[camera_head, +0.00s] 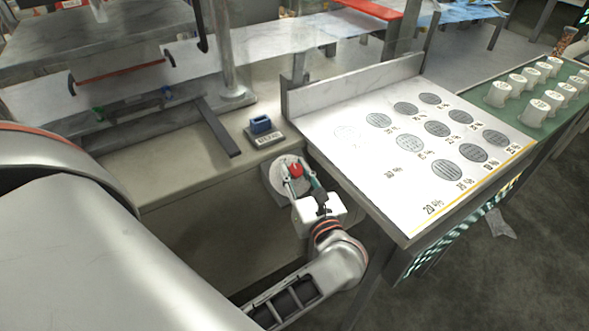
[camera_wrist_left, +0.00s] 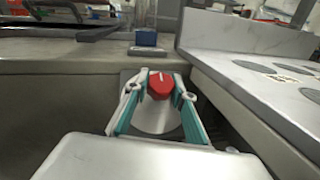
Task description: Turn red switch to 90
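The red switch (camera_head: 296,170) is a round knob on a pale round plate (camera_head: 278,176) at the edge of the beige counter. In the left wrist view the red switch (camera_wrist_left: 160,85) has a short white mark on its top, pointing roughly away from me. My left gripper (camera_head: 296,168) has its teal-and-grey fingers on both sides of the knob. In the left wrist view the fingertips of the left gripper (camera_wrist_left: 161,82) sit close against the knob's sides, with little gap visible. The numbers around the switch cannot be read. My right gripper is not in view.
A blue block on a small labelled stand (camera_head: 262,130) is behind the switch. A raised white panel with grey discs and percent labels (camera_head: 398,190) stands close to the right of my gripper. White cups (camera_head: 534,112) stand on a green surface farther right.

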